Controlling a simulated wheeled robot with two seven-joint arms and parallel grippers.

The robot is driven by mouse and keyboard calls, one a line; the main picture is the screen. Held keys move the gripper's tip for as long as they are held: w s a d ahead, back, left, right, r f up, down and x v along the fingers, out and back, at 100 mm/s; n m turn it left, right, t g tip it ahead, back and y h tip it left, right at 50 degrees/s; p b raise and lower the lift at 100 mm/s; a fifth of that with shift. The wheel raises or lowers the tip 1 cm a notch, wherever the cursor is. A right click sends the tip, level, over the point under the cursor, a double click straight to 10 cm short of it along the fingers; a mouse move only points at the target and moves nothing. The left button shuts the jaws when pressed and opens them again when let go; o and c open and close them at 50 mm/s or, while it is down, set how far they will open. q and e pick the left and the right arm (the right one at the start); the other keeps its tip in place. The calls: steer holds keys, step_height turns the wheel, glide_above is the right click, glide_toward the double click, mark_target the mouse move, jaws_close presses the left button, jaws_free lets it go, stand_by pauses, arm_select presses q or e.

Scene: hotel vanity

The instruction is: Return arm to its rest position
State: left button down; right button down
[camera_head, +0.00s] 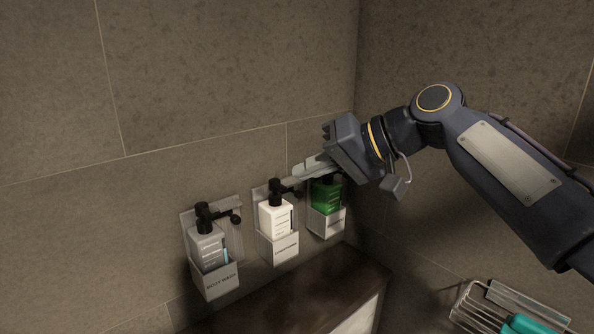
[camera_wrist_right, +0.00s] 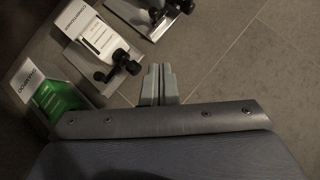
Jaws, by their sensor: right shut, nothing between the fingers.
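My right gripper (camera_head: 312,166) reaches in from the right in the head view, in front of the tiled wall. It is shut and empty, its fingertips just above the green bottle (camera_head: 325,196) and to the right of the white bottle's pump. In the right wrist view the shut fingers (camera_wrist_right: 159,84) show beside the white bottle (camera_wrist_right: 103,38), with the green bottle (camera_wrist_right: 58,99) to the left. I cannot tell whether the fingers touch a pump. My left gripper is not in view.
A grey bottle (camera_head: 207,248) stands in the left wall holder, and the white bottle (camera_head: 276,217) in the middle one. A dark ledge (camera_head: 318,285) lies below them. A wire basket (camera_head: 470,308) with teal items is at bottom right. The wall above is clear.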

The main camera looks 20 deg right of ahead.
stand_by(0.4)
steer(key=s+f+h, duration=0.1)
steer(key=s+f, duration=0.6)
steer(key=f, duration=0.3)
steer(key=s+f+g+h, duration=0.1)
steer(key=s+f+h, duration=0.1)
steer(key=s+f, duration=0.5)
steer(key=s+d+f+g+h, duration=0.1)
steer(key=s+f+h, duration=0.1)
steer(key=s+f, duration=0.5)
step_height(320, 180, down, 7)
steer(key=shift+s+r+m, duration=0.1)
steer(key=shift+s+m, duration=0.2)
steer(key=shift+s, duration=0.1)
steer(key=shift+d, duration=0.1)
